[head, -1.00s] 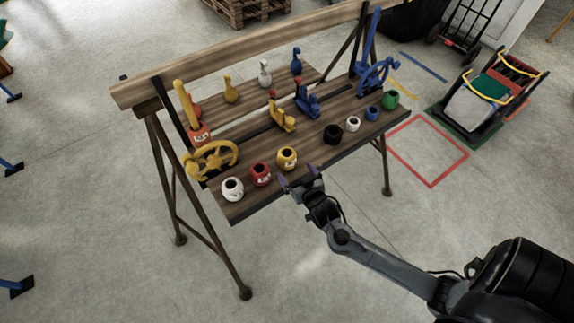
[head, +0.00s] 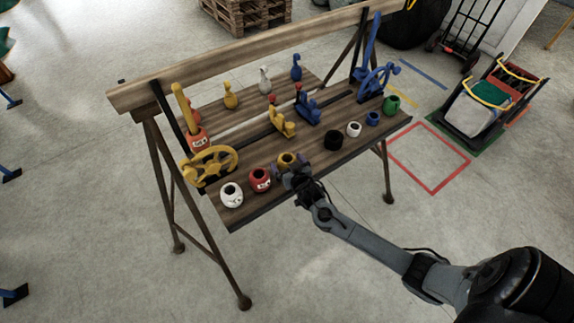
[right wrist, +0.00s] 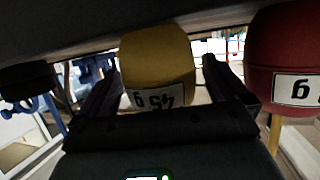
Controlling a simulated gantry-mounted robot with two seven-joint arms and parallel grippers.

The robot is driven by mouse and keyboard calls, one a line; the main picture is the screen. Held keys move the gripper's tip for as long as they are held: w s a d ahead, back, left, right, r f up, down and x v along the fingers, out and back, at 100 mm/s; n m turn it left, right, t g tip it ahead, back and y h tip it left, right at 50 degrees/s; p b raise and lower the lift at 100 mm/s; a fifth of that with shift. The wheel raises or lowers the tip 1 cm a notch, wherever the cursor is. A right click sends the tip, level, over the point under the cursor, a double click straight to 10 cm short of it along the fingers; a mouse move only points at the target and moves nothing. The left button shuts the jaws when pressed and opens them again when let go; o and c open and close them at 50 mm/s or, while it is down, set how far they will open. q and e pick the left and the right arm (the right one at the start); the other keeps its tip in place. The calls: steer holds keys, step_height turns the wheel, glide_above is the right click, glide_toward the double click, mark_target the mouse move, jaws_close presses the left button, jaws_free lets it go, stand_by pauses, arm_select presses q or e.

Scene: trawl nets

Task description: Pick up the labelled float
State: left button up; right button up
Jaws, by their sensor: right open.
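A yellow float (head: 286,159) with a white label stands near the front edge of the wooden bench (head: 240,213). In the right wrist view the yellow float (right wrist: 157,62) appears upside down, its label reading "45 g". My right gripper (head: 291,174) is open at the front of this float. In the right wrist view its two fingers (right wrist: 160,90) lie on either side of the float, with gaps showing. A red float (head: 259,179), also labelled, stands to the left; it shows at the right in the wrist view (right wrist: 288,60). My left gripper is not in view.
A white float (head: 231,194) stands at the row's left end. Black (head: 333,139), white (head: 353,129), blue (head: 373,118) and green (head: 391,104) ones stand to the right.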

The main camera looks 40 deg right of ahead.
steer(key=shift+w+f, duration=0.1)
steer(key=shift+w, duration=0.1)
steer(key=shift+c, duration=0.2)
steer(key=c, duration=1)
